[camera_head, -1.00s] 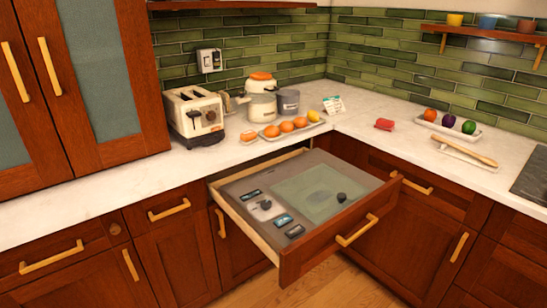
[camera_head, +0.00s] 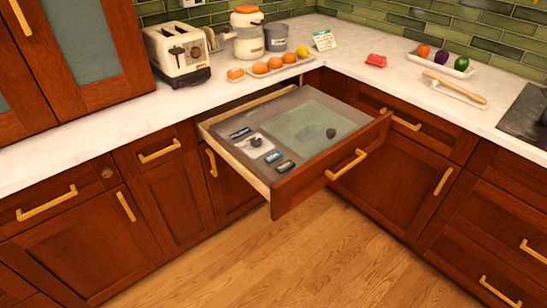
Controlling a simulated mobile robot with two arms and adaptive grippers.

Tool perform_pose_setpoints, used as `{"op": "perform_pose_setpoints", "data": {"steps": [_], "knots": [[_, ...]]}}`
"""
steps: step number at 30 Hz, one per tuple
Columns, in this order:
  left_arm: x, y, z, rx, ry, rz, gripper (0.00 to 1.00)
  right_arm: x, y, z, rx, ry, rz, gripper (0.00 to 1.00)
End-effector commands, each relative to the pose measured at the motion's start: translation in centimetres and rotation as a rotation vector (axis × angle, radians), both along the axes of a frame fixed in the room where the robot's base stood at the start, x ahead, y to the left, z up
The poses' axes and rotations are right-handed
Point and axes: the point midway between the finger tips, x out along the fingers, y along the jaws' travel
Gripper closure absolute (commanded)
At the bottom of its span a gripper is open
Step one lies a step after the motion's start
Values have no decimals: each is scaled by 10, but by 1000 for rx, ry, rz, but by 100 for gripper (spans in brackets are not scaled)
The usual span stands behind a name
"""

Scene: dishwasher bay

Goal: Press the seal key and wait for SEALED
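An open drawer (camera_head: 322,178) with a wooden front holds a grey panel with a greenish lid (camera_head: 305,128). A dark round knob (camera_head: 331,133) sits on the lid near its right side. On the panel's left part are a dark label-like piece (camera_head: 240,133), a light plate with a dark knob (camera_head: 256,142), a small bluish display-like piece (camera_head: 273,156) and another dark key-like piece (camera_head: 284,167). Their lettering is too small to read, so I cannot tell which is the seal key. Neither of my grippers is in view.
On the white counter (camera_head: 80,128) stand a toaster (camera_head: 178,52), a white pot with an orange lid (camera_head: 248,35), a tray of orange fruits, a red item (camera_head: 376,60) and a rolling pin (camera_head: 455,86). The wooden floor (camera_head: 310,255) before the drawer is clear.

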Motion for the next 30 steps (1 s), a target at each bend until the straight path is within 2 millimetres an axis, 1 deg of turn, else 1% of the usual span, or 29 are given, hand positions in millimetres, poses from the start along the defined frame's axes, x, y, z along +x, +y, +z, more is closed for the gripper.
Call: {"op": "perform_pose_setpoints", "data": {"steps": [1,9,10,30], "knots": [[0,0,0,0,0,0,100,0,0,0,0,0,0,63],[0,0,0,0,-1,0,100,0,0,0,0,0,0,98],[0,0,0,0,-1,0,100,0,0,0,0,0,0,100],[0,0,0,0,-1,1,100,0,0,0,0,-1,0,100]]}}
